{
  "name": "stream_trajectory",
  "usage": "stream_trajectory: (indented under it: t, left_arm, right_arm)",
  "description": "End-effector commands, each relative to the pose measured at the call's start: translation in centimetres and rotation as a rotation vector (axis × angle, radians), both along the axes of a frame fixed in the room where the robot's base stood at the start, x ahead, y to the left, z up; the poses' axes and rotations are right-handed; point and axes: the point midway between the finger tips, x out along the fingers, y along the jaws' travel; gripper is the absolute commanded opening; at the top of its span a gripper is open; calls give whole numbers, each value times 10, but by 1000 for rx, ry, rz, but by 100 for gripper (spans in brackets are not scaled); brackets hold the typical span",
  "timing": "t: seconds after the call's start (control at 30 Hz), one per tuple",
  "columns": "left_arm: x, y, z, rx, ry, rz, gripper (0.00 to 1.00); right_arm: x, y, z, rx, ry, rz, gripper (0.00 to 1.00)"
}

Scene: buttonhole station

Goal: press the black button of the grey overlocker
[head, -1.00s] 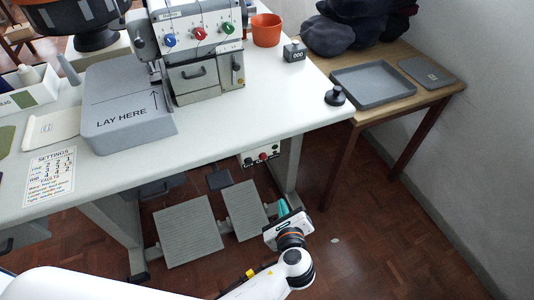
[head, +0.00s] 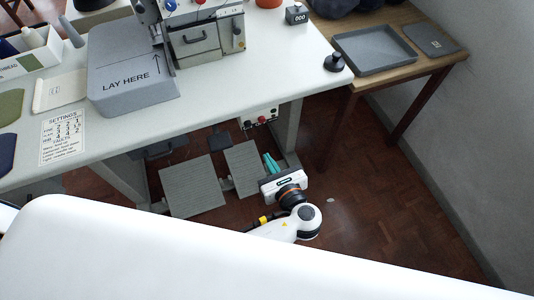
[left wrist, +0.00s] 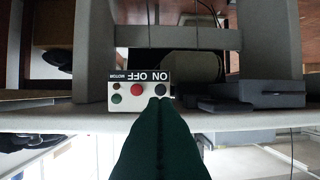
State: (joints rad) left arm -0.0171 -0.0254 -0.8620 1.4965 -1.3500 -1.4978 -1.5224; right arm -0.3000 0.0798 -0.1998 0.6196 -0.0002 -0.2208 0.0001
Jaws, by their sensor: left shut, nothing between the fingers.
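The grey overlocker (head: 208,40) stands on the white table at the top of the head view. Its switch box (head: 258,117) hangs under the table's front edge. In the left wrist view, upside down, the box's white face (left wrist: 130,98) carries the black button (left wrist: 161,90) by the word ON and a red button (left wrist: 136,90) by OFF. My left gripper (head: 270,160) is shut and empty, below and in front of the box. In the left wrist view its dark green fingertips (left wrist: 158,101) overlap the black button's lower edge; I cannot tell whether they touch. My right gripper is not in view.
Grey foot pedals (head: 193,186) stand on the floor under the table, near my left gripper. A table leg (head: 287,130) is right of the box. A wooden side table with a grey tray (head: 374,52) stands at right. The floor between is clear.

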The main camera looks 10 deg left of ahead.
Motion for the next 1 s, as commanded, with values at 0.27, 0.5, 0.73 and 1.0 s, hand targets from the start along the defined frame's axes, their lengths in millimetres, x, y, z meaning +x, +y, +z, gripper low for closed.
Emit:
stream_trajectory:
  t: [0.27, 0.5, 0.73, 1.0]
  left_arm:
    - [47, 36, -15, 1, -3, 1, 0]
    - [79, 60, -18, 0, -1, 0, 0]
    - [91, 69, -18, -2, 1, -1, 0]
    - [92, 70, -18, -2, 1, -1, 0]
  right_arm:
    - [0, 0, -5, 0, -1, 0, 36]
    - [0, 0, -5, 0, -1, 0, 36]
    - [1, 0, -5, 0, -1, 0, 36]
    - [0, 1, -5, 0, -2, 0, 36]
